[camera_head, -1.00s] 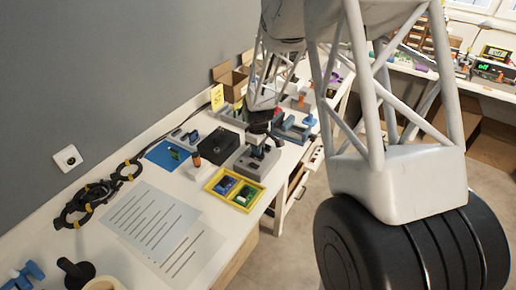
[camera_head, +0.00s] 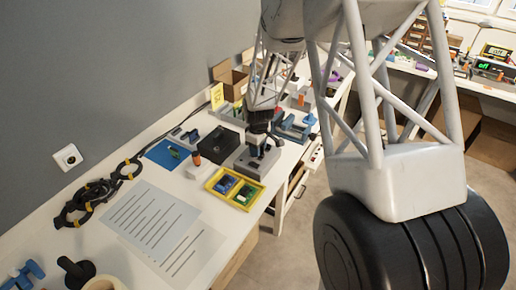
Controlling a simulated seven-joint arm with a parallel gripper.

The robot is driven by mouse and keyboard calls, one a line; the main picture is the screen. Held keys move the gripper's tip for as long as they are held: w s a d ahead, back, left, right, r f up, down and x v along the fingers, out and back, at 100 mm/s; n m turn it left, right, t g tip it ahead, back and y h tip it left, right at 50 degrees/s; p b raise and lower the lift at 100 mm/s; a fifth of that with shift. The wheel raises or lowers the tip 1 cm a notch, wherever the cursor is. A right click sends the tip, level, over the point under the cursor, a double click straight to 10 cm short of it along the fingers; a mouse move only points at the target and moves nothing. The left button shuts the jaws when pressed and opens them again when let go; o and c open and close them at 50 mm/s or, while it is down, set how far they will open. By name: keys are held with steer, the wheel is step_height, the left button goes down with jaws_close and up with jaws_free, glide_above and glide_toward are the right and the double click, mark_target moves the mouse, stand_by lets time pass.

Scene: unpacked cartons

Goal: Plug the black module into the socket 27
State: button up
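My gripper (camera_head: 256,151) is the small dark end of my arm, pointing down over a grey block (camera_head: 247,166) on the bench. Its fingertips are at or just above the top of this block. The fingers are too small and dark to tell if they are open or shut, or if a black module is between them. I cannot make out the black module apart from the dark gripper. The number 27 cannot be read on any socket. A yellow sign (camera_head: 217,96) with dark marks stands behind, by the wall.
A yellow tray (camera_head: 211,186) with blue and green modules sits in front of the grey block. A black box (camera_head: 219,139), a blue mat (camera_head: 165,153), paper sheets (camera_head: 150,220) and black cables (camera_head: 88,197) lie to the left. Blue fixtures (camera_head: 293,127) stand behind right.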

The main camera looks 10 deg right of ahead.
steer(key=shift+r, duration=0.15)
steer(key=shift+r, duration=3.8)
steer(key=shift+s+r, duration=0.25)
steer(key=shift+r, duration=0.15)
steer(key=s+r+m+t, duration=0.1)
steer(key=s+r+m, duration=0.2)
steer(key=s+r, duration=0.85)
steer(key=s+r+m+t, duration=0.1)
steer(key=s+r+m, duration=0.3)
steer(key=s+r, duration=0.8)
steer(key=s+f+m, duration=0.1)
steer(key=s+m, duration=0.1)
steer(key=s, duration=1.3)
steer(key=shift+a+f+t, duration=0.15)
steer(key=shift+f+t, duration=0.15)
steer(key=shift+f, duration=0.1)
